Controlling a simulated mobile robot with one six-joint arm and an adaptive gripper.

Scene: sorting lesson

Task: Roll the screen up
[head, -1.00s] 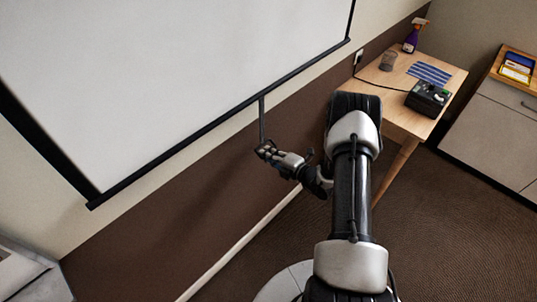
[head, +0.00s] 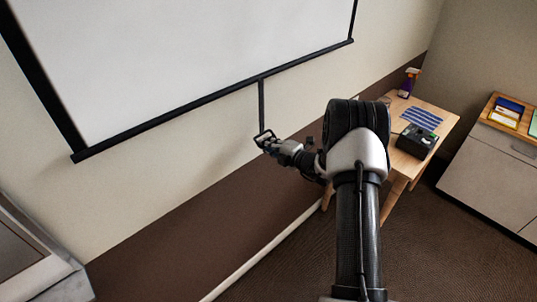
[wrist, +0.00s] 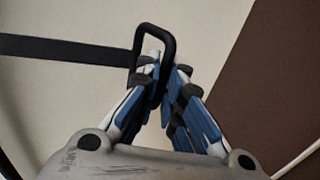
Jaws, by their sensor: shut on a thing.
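The white projection screen (head: 190,55) hangs on the wall, with a black bar (head: 215,96) along its bottom edge. A dark pull strap (head: 261,103) hangs from the middle of that bar and ends in a black loop handle (wrist: 171,38). My gripper (head: 266,139) is at the strap's lower end, below the bar. In the wrist view the blue-padded fingers (wrist: 163,84) are shut on the lower part of the handle. The strap runs off to the left there. The screen's top is out of view.
A wooden table (head: 437,113) to the right of my arm holds a black device (head: 416,141), a blue striped sheet (head: 421,118) and a spray bottle (head: 407,84). A grey cabinet (head: 490,170) stands at the far right. The wall below the screen is clear.

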